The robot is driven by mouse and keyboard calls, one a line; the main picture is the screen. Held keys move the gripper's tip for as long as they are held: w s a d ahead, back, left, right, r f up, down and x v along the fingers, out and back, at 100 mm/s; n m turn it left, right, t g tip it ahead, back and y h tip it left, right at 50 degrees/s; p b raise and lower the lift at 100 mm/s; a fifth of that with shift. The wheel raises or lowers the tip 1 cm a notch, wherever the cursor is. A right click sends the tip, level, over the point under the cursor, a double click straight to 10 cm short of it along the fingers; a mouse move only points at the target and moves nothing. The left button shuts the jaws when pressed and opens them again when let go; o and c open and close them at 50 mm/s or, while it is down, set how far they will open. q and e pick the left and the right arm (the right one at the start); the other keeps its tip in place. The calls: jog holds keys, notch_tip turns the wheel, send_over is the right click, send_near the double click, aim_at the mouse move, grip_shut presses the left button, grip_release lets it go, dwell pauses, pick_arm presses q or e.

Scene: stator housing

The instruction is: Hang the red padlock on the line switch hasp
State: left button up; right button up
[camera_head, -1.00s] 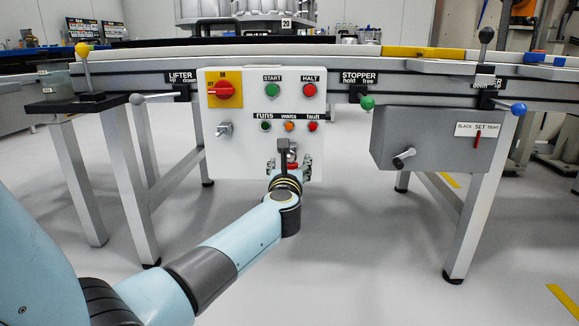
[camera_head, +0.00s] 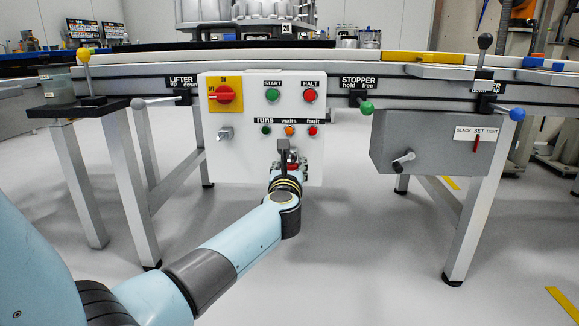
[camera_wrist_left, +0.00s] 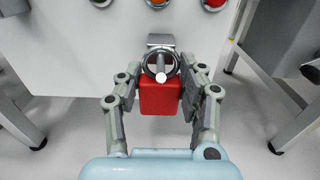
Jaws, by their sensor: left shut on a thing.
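The red padlock (camera_wrist_left: 160,98) sits upright between the two fingers of my left gripper (camera_wrist_left: 160,88) in the left wrist view. Both fingers press on its sides. Its silver shackle (camera_wrist_left: 148,64) rings a round-ended peg that stands out from a metal bracket (camera_wrist_left: 160,40) on the white panel. In the head view my left gripper (camera_head: 293,166) is low on the panel, and only a bit of the padlock's red shows. The line switch (camera_head: 224,95) is a red knob on a yellow plate. A metal hasp-like fitting (camera_head: 225,133) stands below it. My right gripper is out of view.
The white panel (camera_head: 245,165) also carries START (camera_head: 272,95) and HALT (camera_head: 309,96) buttons above a row of lamps. A grey box (camera_head: 430,140) with a crank is at the right. A lever with a grey ball (camera_head: 137,103) juts out at the left.

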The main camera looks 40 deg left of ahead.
pick_arm(q)
jog(key=shift+s+d, duration=0.1)
jog(key=shift+p+v, duration=0.4)
jog(key=shift+v, duration=1.15)
jog(key=shift+s, duration=0.1)
jog(key=shift+s+d, duration=0.1)
jog(key=shift+s, duration=0.1)
jog(key=p+v, duration=0.1)
jog(key=v, duration=0.4)
jog(key=shift+s+d+r, duration=0.15)
jog(key=shift+s+r, duration=0.05)
jog(key=shift+s, duration=0.1)
